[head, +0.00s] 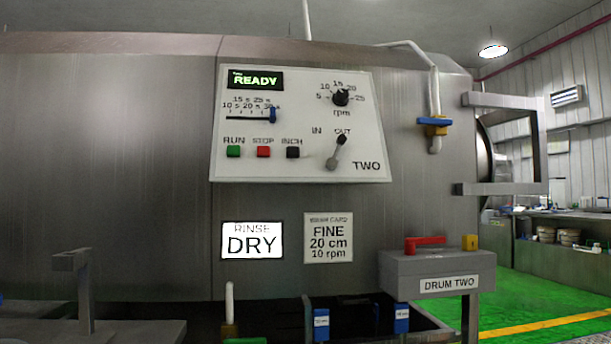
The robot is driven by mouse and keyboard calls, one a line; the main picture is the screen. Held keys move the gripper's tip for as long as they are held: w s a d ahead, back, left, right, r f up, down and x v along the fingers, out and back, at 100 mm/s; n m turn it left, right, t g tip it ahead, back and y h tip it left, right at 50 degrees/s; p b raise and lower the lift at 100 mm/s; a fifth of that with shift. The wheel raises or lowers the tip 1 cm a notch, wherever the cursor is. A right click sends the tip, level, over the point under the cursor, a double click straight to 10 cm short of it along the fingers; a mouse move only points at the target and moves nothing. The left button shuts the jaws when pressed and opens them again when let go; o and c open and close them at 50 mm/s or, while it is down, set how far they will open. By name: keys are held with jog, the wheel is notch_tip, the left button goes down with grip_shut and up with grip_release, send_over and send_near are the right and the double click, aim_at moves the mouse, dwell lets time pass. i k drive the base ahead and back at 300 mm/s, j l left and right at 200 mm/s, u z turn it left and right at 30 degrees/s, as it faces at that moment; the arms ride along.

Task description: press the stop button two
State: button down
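In the head view the white control panel (300,172) labelled TWO is on the front of a large grey metal drum housing. The red STOP button (264,152) sits low on the panel's left half, between the green RUN button (233,152) and the black INCH button (293,153). The panel's display (255,80) reads READY in green. My gripper does not show in this view, so its place relative to the button cannot be seen.
A lever (338,151) points up toward OUT. A blue slider (273,115) and an rpm knob (341,97) are above. Below right is a grey DRUM TWO box (436,268) with a red handle (425,240). A metal bracket (515,188) juts out right. Green floor (540,300) is clear at right.

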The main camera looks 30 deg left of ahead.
aim_at(262, 151)
jog(key=i+u, duration=0.25)
jog(key=u, duration=0.2)
jog(key=i+l+u, duration=0.1)
jog(key=u, duration=0.3)
jog(key=i+l+u, duration=0.2)
jog(key=u, duration=0.25)
jog(key=i+l+u, duration=0.25)
jog(key=u, duration=0.15)
jog(key=i+l+u, duration=0.1)
jog(key=l+u, duration=0.2)
jog(key=u, duration=0.15)
jog(key=i+l+u, duration=0.25)
jog(key=l, duration=0.2)
jog(key=k, duration=0.05)
